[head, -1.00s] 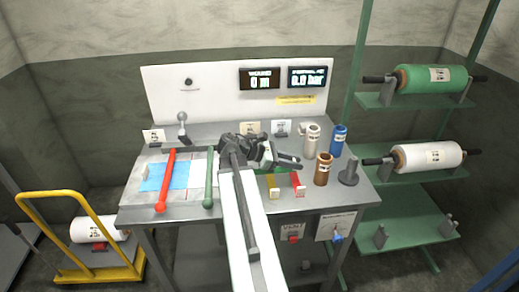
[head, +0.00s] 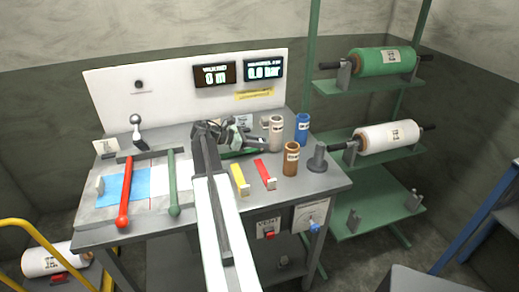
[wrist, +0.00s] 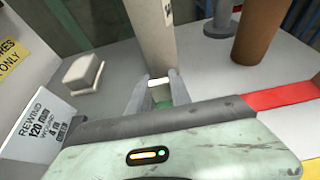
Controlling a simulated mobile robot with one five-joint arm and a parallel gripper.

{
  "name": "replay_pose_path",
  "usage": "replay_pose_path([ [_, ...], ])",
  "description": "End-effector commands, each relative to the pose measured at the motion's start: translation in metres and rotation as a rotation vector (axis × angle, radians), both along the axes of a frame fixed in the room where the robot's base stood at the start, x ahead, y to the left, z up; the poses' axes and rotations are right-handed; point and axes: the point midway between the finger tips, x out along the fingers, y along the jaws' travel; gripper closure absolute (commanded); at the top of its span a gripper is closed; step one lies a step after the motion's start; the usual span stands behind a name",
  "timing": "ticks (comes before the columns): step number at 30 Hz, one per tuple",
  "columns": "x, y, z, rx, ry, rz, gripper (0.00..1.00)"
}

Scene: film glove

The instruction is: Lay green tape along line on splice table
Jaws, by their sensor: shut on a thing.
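My gripper (wrist: 157,92) is shut on a small piece with a pale top and a green part, which appears to be the green tape (wrist: 162,104). In the head view my gripper is over the bench, right of the green-handled bar, and a green strip (head: 240,153) shows beside it. My arm hides part of this area. The splice table (head: 97,213) is at the bench's left, with blue film (head: 113,188) and white film on it. A thin red line (head: 151,190) shows between the red bar (head: 124,205) and green bar (head: 172,185).
A yellow tape (head: 239,179) and red tape (head: 264,172) lie right of my arm. Brown (head: 291,158), blue (head: 302,128) and pale (head: 276,132) cylinders stand behind. A rewind card (wrist: 38,125) and white block (wrist: 84,72) are close to my gripper. Green shelves hold rolls on the right.

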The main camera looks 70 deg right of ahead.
Motion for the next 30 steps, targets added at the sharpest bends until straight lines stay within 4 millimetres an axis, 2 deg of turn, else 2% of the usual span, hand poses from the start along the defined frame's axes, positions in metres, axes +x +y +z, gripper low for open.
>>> replay_pose_path([
  [10, 0.001, 0.001, -0.005, -0.001, -0.001, 0.002, 1.00],
  [11, 0.001, 0.001, -0.004, 0.000, 0.000, 0.001, 0.70],
  [12, 0.001, 0.001, -0.003, 0.000, 0.000, 0.001, 0.59],
  [13, 0.000, 0.001, -0.003, 0.000, 0.000, 0.000, 0.54],
  [21, -0.001, 0.000, -0.003, 0.000, 0.000, -0.001, 0.54],
  [24, -0.001, 0.000, 0.004, 0.000, 0.000, -0.001, 0.54],
  [30, 0.029, 0.025, 0.022, 0.001, 0.001, 0.000, 0.54],
])
